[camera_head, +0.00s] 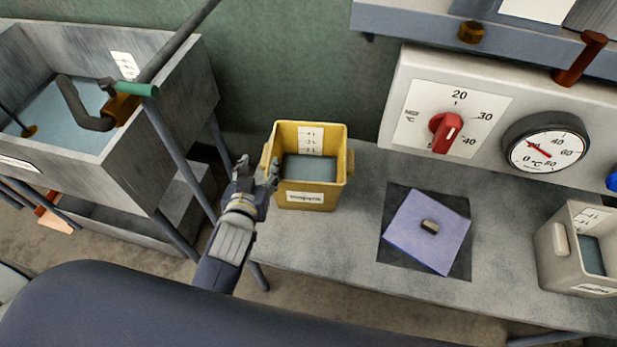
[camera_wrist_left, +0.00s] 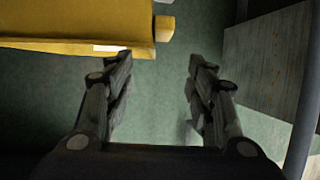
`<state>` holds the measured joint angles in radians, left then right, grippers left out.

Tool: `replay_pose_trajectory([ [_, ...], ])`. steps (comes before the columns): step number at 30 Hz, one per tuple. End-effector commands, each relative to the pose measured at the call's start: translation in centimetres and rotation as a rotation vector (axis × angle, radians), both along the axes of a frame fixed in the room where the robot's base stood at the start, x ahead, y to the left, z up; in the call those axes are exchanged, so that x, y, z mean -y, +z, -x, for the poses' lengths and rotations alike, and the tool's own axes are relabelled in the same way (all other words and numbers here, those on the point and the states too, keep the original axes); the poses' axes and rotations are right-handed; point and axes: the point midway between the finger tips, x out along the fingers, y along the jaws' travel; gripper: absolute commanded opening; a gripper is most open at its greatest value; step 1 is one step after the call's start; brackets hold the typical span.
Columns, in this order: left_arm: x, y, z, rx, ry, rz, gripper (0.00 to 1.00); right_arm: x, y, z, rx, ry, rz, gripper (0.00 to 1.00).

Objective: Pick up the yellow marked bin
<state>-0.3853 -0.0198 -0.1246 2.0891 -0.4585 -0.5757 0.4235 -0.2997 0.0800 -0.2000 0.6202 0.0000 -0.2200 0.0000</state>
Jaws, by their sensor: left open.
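The yellow bin (camera_head: 313,196) stands upright on the grey bench, left of its middle. It has a white label on its front and another inside its back wall, and dark grey-blue contents inside. My left gripper (camera_head: 257,172) is open at the bin's left side, close to its left wall; I cannot tell whether it touches. In the left wrist view the yellow bin (camera_wrist_left: 80,30) fills the upper left, with a knob-like yellow part at its right end. The open fingers of the left gripper (camera_wrist_left: 160,85) have only green background between them. My right gripper does not show.
On the bench (camera_head: 330,250) lies a purple cloth (camera_head: 417,240) with a small block. A pale bin (camera_head: 570,240) stands at the right. A panel with a red knob (camera_head: 446,130) and a gauge (camera_head: 545,145) is behind. A metal sink (camera_head: 140,150) stands left.

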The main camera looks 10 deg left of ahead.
Motion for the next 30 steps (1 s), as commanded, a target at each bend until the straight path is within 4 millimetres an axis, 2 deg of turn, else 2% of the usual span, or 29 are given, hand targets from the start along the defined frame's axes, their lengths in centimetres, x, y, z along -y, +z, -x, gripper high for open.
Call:
replay_pose_trajectory([
  [6,-0.4,-1.1,-3.1,0.002,0.0,-0.001,0.5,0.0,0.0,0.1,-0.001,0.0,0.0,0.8],
  [14,-0.7,-2.0,-5.0,0.001,0.0,-0.001,0.5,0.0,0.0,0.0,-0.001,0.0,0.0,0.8],
  [21,-1.1,-3.4,-8.2,0.001,-0.001,-0.002,0.5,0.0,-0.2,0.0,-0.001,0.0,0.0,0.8],
  [25,-1.2,-3.9,-9.3,0.0,0.0,-0.001,0.5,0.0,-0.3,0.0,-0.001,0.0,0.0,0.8],
  [30,-1.2,-4.0,-9.6,0.0,-0.001,0.0,0.5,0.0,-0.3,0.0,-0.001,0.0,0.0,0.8],
])
